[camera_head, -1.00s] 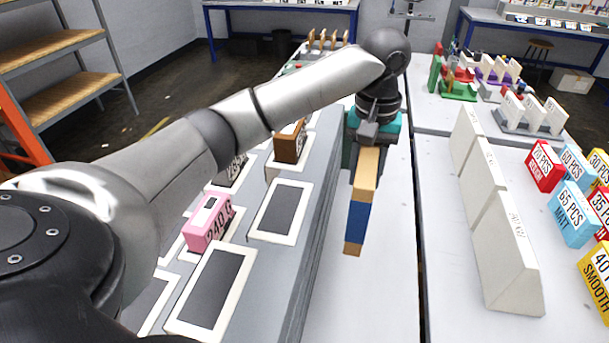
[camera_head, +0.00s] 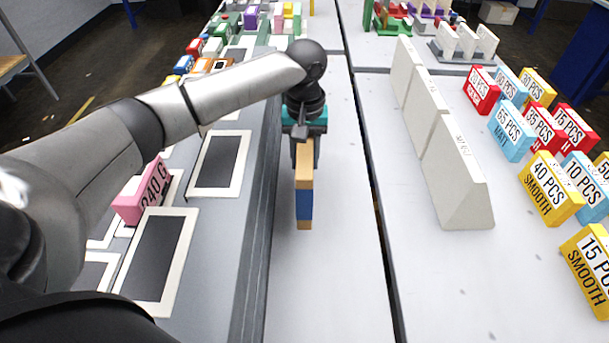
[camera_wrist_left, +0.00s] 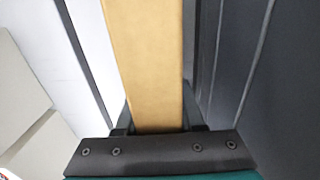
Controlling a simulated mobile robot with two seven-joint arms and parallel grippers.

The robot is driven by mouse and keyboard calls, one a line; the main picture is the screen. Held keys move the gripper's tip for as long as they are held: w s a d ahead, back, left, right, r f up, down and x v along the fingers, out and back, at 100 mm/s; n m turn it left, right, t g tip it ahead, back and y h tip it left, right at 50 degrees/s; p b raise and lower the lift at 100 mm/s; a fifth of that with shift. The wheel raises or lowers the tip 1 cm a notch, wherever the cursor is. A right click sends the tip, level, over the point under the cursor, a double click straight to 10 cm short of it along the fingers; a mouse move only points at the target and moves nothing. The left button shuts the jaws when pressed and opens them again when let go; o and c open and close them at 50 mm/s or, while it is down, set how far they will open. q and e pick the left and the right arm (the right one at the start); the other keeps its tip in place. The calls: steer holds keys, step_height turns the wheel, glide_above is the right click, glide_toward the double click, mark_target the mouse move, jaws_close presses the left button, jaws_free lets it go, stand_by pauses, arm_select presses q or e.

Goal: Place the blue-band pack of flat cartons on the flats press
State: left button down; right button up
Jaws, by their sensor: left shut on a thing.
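The blue-band pack of flat cartons (camera_head: 304,204) is a tan block with a blue band round its lower part. It hangs upright from my left gripper (camera_head: 303,150), which is shut on its upper tan end. It is over the pale strip between the grey stepped bench and the right table. In the left wrist view the tan face of the pack (camera_wrist_left: 150,60) runs up from between the fingers, and the band is out of sight there. I cannot pick out the flats press for sure. My right gripper is not in view.
The grey bench at left has white-framed dark pads (camera_head: 219,164) and a pink 240 G block (camera_head: 139,192). Pale wedge-shaped blocks (camera_head: 457,175) stand in a row on the right table. Labelled boxes (camera_head: 552,188) line its right side. The pale strip below the pack is clear.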

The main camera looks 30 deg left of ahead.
arm_select(q)
step_height(320, 180, down, 5)
steer(key=shift+r+b, duration=0.1)
steer(key=shift+b, duration=0.5)
steer(key=c, duration=0.5)
jaws_free()
steer(key=shift+f, duration=0.2)
